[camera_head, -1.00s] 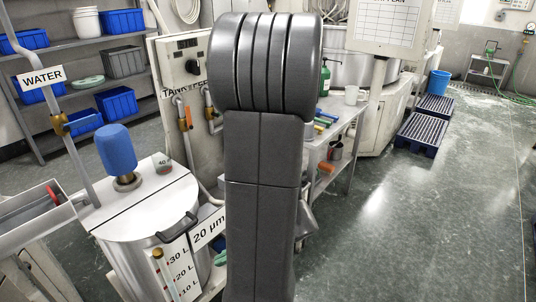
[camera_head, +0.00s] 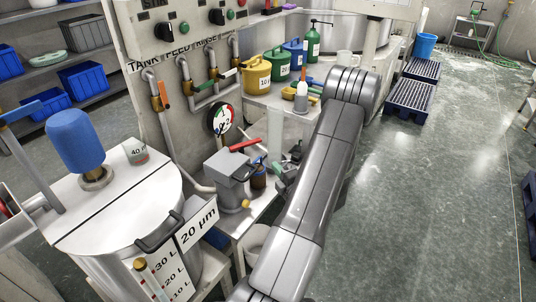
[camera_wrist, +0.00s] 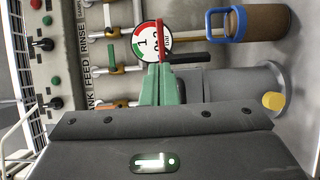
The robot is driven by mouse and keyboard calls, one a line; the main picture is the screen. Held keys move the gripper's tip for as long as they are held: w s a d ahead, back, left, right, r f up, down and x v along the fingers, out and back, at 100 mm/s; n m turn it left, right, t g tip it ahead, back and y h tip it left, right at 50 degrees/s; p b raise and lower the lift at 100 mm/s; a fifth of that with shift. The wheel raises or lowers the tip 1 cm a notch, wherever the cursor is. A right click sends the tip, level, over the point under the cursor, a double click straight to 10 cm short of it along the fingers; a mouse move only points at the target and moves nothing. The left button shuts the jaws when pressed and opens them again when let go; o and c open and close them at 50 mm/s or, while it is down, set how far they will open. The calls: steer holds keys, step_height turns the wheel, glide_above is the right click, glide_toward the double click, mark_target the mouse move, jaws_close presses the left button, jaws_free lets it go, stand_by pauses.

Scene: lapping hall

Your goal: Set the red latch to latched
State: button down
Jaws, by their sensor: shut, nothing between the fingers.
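A red lever (camera_head: 245,145), the only red latch-like part I see, lies slightly tilted across the top of a grey box-shaped pot (camera_head: 231,177) with a yellow knob. In the wrist view the red lever (camera_wrist: 161,42) shows nearly edge-on, just past the fingertips, in front of the gauge. My gripper (camera_wrist: 155,82) has green fingers, shut together and empty. In the head view my gripper (camera_head: 277,167) is partly hidden by my arm, to the right of the pot. I cannot tell whether the fingertips touch the lever.
A round gauge (camera_head: 221,120) stands behind the pot. A brown container (camera_head: 258,178) with a blue handle is right beside it. A steel tank (camera_head: 120,225) stands at left, valves (camera_head: 185,68) behind, and watering cans (camera_head: 257,76) on the bench. Open floor lies to the right.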

mark_target(258, 142)
steer(key=p+x, duration=0.2)
steer(key=x, duration=1.1)
steer(key=shift+w+a, duration=0.1)
steer(key=shift+a, duration=0.2)
steer(key=shift+w+d+n+g+y+b, duration=0.1)
steer(key=shift+w+n+g+y+b, duration=0.35)
steer(key=shift+n+g+y, duration=0.6)
steer(key=shift+w+n+g+y+b, duration=0.2)
steer(key=shift+w+n+g+y, duration=0.45)
steer(key=shift+y, duration=0.7)
steer(key=shift+w+n, duration=0.3)
steer(key=shift+w, duration=0.15)
steer(key=shift+s+d, duration=0.1)
steer(key=shift+s, duration=0.15)
steer(key=w+d+b+v, duration=0.1)
steer(key=v, duration=1.2)
steer(key=shift+d, duration=0.25)
